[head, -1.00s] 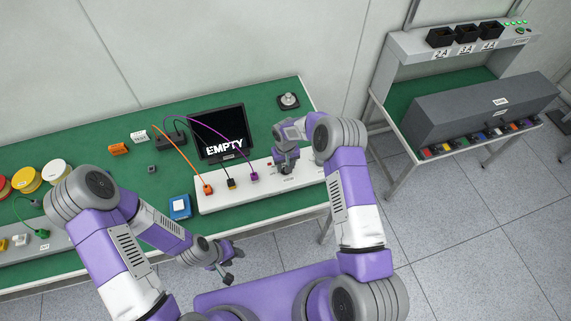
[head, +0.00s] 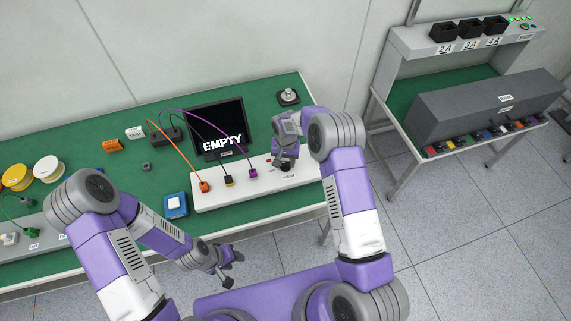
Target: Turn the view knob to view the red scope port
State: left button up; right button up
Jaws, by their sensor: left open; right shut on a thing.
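A white panel box (head: 215,197) lies along the front of the green table. An orange plug (head: 204,187), a black plug with a yellowish base (head: 229,181) and a purple plug (head: 253,174) are in its top, each with a cable. Behind it, a black screen (head: 217,128) reads "EMPTY". My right gripper (head: 285,164) points down at the right part of the panel and is shut on the view knob, which the fingers mostly hide. My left gripper (head: 228,268) is open and empty in front of the table. I see no red port clearly.
A blue box with a white top (head: 176,205) is left of the panel. A black box (head: 167,136) takes the cables. Orange (head: 112,145) and white (head: 135,132) blocks lie at the back. A second bench (head: 397,141) stands at the right.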

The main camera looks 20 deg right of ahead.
aim_at(285, 162)
jog(key=shift+m+b, duration=1.1)
jog(key=shift+m, duration=0.9)
jog(key=o, duration=1.1)
jog(key=shift+c, duration=0.2)
notch_tip(285, 162, up, 8)
jog(key=shift+f, duration=0.2)
